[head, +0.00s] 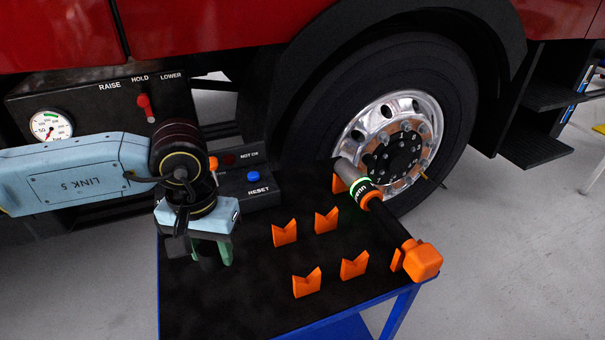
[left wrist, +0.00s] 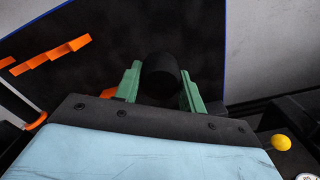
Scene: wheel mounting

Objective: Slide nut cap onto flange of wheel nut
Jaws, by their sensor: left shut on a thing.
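My left gripper (head: 212,254) hangs over the left part of the black table top. Its green fingers also show in the left wrist view (left wrist: 161,88), shut on a black, round-ended nut cap (left wrist: 162,75) between them. In the head view the cap is hard to tell from the dark gripper and table. The truck wheel (head: 450,110) is at the right, with a chrome rim and wheel nuts (head: 408,126) around a dark hub. The gripper is well apart from the wheel. Single nut flanges are too small to make out. My right gripper is not in view.
A torque tool (head: 387,222) with an orange end lies across the right of the table (head: 250,315). Several orange V-shaped holders (head: 285,233) stand on the top. A control box (head: 255,188) and a lever panel (head: 105,100) are behind the gripper.

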